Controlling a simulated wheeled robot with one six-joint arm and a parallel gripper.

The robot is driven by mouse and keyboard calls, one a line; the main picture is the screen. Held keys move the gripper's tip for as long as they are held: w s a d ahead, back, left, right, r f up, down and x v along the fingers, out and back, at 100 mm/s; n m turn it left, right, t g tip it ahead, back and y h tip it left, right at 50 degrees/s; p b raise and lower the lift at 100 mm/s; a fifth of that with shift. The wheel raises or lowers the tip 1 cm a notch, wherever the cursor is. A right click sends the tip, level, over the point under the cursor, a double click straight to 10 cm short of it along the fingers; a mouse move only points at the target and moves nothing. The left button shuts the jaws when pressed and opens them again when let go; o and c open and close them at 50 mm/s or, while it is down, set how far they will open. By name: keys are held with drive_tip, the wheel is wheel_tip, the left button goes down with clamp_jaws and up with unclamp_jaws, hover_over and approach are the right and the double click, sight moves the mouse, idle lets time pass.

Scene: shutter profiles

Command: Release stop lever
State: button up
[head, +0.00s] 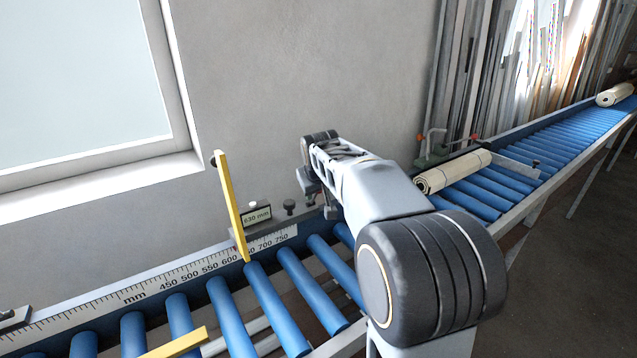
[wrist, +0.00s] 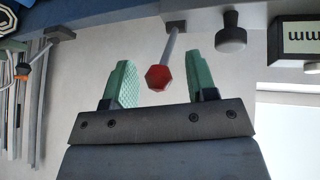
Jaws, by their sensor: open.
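The stop lever (wrist: 160,76), a grey rod with a faceted red knob, shows in the wrist view. Its knob appears between the two green fingers of my gripper (wrist: 161,82), with clear space on both sides. The jaws are open and no contact with the lever shows. In the head view my arm reaches toward the wall side of the roller conveyor, and the lever cannot be made out there behind it. A yellow stop bar (head: 231,205) stands tilted over the rollers beside a 630 mm display (head: 256,216).
A dark knob (wrist: 231,36) sits beside the lever. Blue rollers (head: 277,308) and a millimetre scale (head: 180,275) run along the wall. A cream roll (head: 453,172) lies on the conveyor to the right, near a green clamp-like device (head: 437,153). Long profiles lean against the wall behind.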

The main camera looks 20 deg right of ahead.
drive_tip(key=b+v, duration=0.1)
drive_tip(key=v, duration=1.2)
drive_tip(key=shift+s+r+b, duration=0.2)
drive_tip(key=shift+r+b, duration=0.05)
drive_tip(key=shift+b, duration=0.1)
drive_tip(key=s+a+f+y, duration=0.1)
drive_tip(key=s+a+f, duration=0.3)
drive_tip(key=s+f, duration=0.4)
drive_tip(key=s+a+f+g+y, duration=0.1)
drive_tip(key=s+a+f, duration=0.3)
drive_tip(key=s+f, duration=0.5)
wheel_tip(320, 180, down, 4)
drive_tip(key=shift+r, duration=0.25)
drive_tip(key=shift+c, duration=0.3)
